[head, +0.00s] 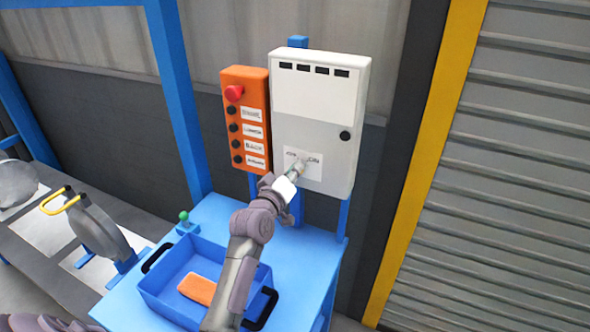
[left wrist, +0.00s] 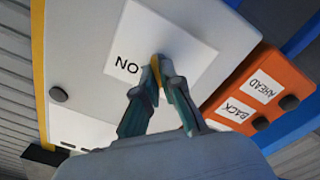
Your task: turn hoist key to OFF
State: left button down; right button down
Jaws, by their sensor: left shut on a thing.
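The grey-white control cabinet (head: 318,105) hangs upright behind the blue table. A white label plate (head: 289,172) low on its front shows ON at the right; the lettering at the left is partly covered. My left gripper (head: 300,167) reaches up to this plate. In the left wrist view the plate (left wrist: 185,35) appears turned over, and the left gripper's fingertips (left wrist: 157,70) meet at its middle. They are shut on a small brass-coloured piece, the hoist key (left wrist: 155,82), mostly hidden between the fingers. The key's exact angle cannot be told. My right gripper is not in view.
An orange button box (head: 244,83) with a red knob (head: 234,92) hangs close left of the cabinet. A blue tray (head: 165,290) holding an orange block (head: 198,288) stands on the blue table (head: 310,262). A yellow post (head: 425,165) stands at right.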

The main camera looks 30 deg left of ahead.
pick_arm(q)
jog(key=c, duration=1.3)
grip_release()
jog(key=shift+s, duration=0.1)
jog(key=s, duration=1.1)
jog(key=shift+s+d, duration=0.35)
jog(key=shift+s, duration=0.05)
